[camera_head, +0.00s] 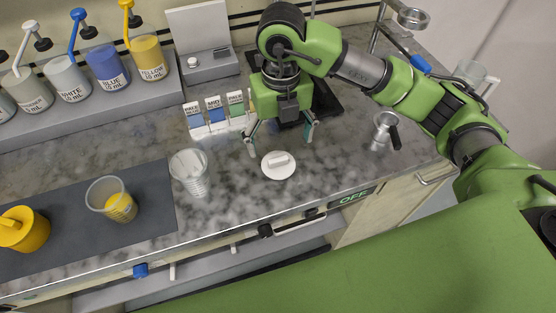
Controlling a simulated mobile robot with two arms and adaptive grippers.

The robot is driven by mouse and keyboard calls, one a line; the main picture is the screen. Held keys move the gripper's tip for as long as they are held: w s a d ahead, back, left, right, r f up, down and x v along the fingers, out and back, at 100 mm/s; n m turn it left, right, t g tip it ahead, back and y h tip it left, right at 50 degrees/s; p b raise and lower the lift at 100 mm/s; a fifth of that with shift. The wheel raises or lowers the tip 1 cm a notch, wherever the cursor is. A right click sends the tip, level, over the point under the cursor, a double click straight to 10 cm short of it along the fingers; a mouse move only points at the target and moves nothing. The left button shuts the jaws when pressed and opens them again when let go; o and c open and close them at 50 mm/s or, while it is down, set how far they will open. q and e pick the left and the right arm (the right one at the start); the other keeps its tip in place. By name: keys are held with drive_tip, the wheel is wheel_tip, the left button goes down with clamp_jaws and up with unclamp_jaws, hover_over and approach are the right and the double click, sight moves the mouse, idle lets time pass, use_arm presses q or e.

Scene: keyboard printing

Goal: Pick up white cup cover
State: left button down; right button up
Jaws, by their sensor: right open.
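The white cup cover (278,168) is a round disc with a raised bar-shaped handle on top. It lies on the grey marbled counter, near the middle of the view. My right gripper (281,146) is open and points down at the counter, just behind the cover. Its two fingers are spread wide, one to the left and one to the right, and nothing is between them. The fingers appear apart from the cover. A clear cup (190,174) stands to the left of the cover. My left gripper is not in view.
A cup with yellow contents (112,200) and a yellow container (22,229) stand on a dark mat at left. Labelled pump bottles (107,66) line the back left. Small labelled boxes (214,110) stand behind the cup. A metal cup with a dark handle (384,132) is at right.

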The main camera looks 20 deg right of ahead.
sight(278, 158)
wheel_tip(278, 158, down, 3)
drive_tip(key=shift+w+r, duration=0.15)
drive_tip(key=shift+r, duration=0.05)
drive_tip(key=shift+f, duration=0.3)
drive_tip(key=shift+w+f+p, duration=0.1)
drive_tip(key=shift+f+p, duration=0.5)
drive_tip(key=shift+p, duration=0.1)
wheel_tip(278, 158, down, 4)
drive_tip(key=shift+w+a+r+p, duration=0.1)
drive_tip(key=shift+w+r+p, duration=0.1)
drive_tip(key=shift+p, duration=0.35)
drive_tip(key=shift+f, duration=0.2)
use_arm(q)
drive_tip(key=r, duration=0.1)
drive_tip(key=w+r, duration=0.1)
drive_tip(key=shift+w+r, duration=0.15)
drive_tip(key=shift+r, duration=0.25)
use_arm(e)
drive_tip(key=c, duration=1)
